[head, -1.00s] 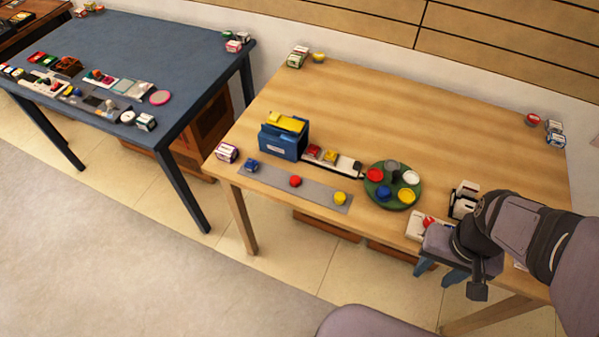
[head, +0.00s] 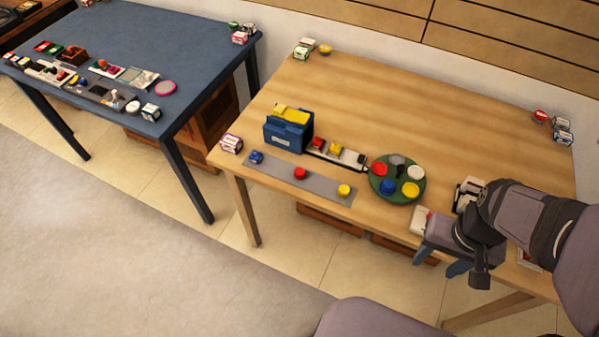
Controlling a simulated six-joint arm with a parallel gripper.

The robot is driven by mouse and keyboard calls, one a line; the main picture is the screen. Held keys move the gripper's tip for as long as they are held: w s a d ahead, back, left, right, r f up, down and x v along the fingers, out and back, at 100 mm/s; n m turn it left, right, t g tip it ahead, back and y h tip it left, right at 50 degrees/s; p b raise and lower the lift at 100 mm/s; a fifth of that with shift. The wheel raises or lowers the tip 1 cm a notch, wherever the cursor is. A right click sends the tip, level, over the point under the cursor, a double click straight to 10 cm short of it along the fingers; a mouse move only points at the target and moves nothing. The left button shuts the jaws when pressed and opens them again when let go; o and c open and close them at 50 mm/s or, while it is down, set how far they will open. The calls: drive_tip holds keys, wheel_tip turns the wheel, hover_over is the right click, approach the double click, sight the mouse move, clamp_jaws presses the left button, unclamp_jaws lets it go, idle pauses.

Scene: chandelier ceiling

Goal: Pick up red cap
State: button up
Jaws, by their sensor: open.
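A red cap-like piece (head: 300,173) sits on the grey strip (head: 270,174) near the front edge of the wooden table. Another red round piece (head: 379,169) sits on the green round tray (head: 397,183). A small bit of red also shows on a white piece (head: 419,222) beside my gripper; its shape is mostly hidden. I cannot tell which of these is the task's cap. My gripper (head: 440,261) is open, with its fingers pointing down at the table's front edge, right of the green tray. Nothing shows between the fingers.
The grey strip also holds blue and yellow pieces. Behind it stand a blue box (head: 287,135) and a dark rail (head: 337,157) with coloured blocks. Small boxes (head: 562,138) stand at the back right. The wooden table's back middle is clear. A blue table (head: 150,50) stands left.

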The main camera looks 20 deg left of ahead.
drive_tip(key=w+a+n+b, duration=0.1)
drive_tip(key=w+a+n, duration=0.2)
drive_tip(key=w+a, duration=0.6)
drive_tip(key=n+t+y+b, duration=0.1)
drive_tip(key=n+b, duration=0.2)
drive_tip(key=n, duration=0.4)
approach(300, 171)
drive_tip(key=shift+s+f, duration=0.25)
drive_tip(key=shift+f, duration=0.3)
drive_tip(key=shift+w+a+f+p, duration=0.2)
drive_tip(key=shift+f+p, duration=0.4)
drive_tip(key=shift+f, duration=0.6)
drive_tip(key=shift+w+a+f+p, duration=0.1)
drive_tip(key=shift+w+f+p, duration=0.1)
drive_tip(key=shift+f+p, duration=0.7)
drive_tip(key=shift+w+a+f+p, duration=0.1)
drive_tip(key=shift+w+f+p, duration=0.15)
drive_tip(key=shift+f, duration=1.2)
drive_tip(key=c, duration=1.1)
